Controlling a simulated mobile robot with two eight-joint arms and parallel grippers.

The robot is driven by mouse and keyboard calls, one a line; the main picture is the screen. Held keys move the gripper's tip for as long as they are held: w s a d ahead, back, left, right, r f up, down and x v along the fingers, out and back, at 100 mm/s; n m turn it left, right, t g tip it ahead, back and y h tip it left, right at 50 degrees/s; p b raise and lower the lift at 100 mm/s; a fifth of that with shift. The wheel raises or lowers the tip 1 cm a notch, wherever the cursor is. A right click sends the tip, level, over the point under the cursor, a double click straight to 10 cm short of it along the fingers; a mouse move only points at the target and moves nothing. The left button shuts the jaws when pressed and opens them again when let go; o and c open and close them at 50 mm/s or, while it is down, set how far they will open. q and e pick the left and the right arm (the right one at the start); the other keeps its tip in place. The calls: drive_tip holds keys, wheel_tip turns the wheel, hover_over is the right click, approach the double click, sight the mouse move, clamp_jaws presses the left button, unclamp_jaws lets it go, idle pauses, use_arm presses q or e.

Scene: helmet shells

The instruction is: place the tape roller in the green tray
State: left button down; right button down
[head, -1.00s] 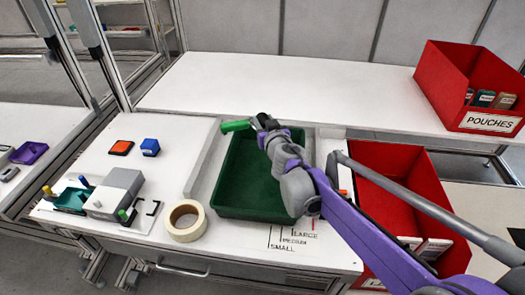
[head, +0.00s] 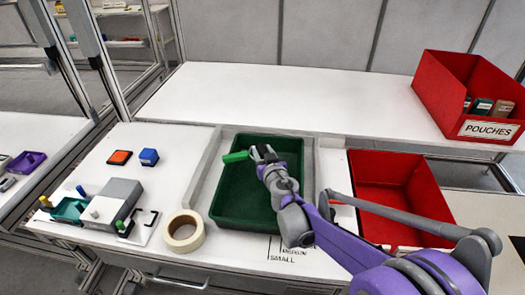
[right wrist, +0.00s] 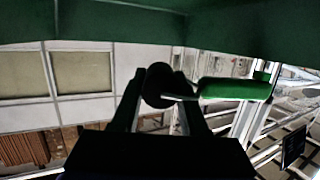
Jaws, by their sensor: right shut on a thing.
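The tape roller has a green handle (head: 236,157) and a dark round head. The green tray (head: 240,213) stands in a pale frame at the table's middle. My right gripper (head: 263,153) is shut on the roller at its head, over the back part of the tray, with the handle pointing left. In the right wrist view the dark head (right wrist: 160,85) sits between the fingers and the green handle (right wrist: 236,90) sticks out to the right. A green tray wall (right wrist: 160,28) fills the top there. I cannot tell whether the roller touches the tray. My left gripper is out of view.
A cream tape ring (head: 183,231) lies left of the tray. A grey device (head: 113,203), an orange block (head: 120,157) and a blue block (head: 149,157) stand further left. A red bin (head: 385,170) is on the right, and a red pouches bin (head: 460,95) behind it.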

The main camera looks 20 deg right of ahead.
drive_tip(key=shift+f, duration=0.4)
drive_tip(key=shift+c, duration=2.1)
unclamp_jaws()
drive_tip(key=shift+r, duration=0.25)
drive_tip(key=v, duration=0.7)
drive_tip(key=shift+s+r+p, duration=0.3)
drive_tip(key=shift+r+p, duration=0.1)
drive_tip(key=shift+r, duration=0.05)
drive_tip(key=shift+a, duration=0.1)
